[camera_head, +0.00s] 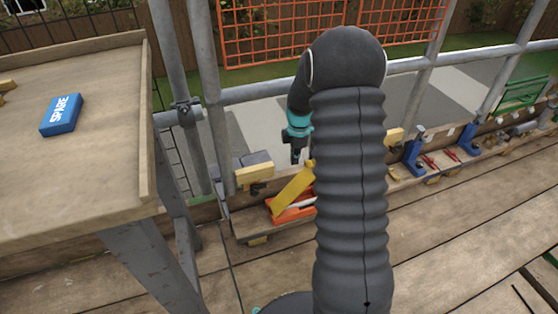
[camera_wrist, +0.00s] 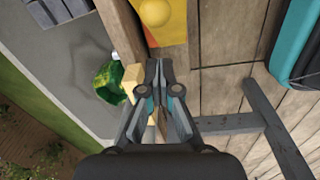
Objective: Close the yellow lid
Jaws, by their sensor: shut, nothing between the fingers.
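The yellow lid (camera_head: 293,190) stands tilted open over an orange box (camera_head: 296,214) on the low wooden shelf beside the scaffold. Its right end and part of the box are hidden behind my arm. In the wrist view a yellow surface with a round knob, likely the lid (camera_wrist: 158,14), shows at the top edge, beyond my fingertips. My gripper (camera_head: 296,158) is above the lid's upper end, pointing down, and appears apart from it. In the wrist view my gripper (camera_wrist: 160,68) is shut and empty.
A wooden bench with a blue SPARE box (camera_head: 61,115) stands at left. Scaffold poles (camera_head: 211,120) and an orange mesh panel (camera_head: 330,25) rise behind. A yellow block (camera_head: 254,173) sits left of the lid. Blue brackets (camera_head: 413,152) stand to the right. The plank floor (camera_head: 450,240) in front is clear.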

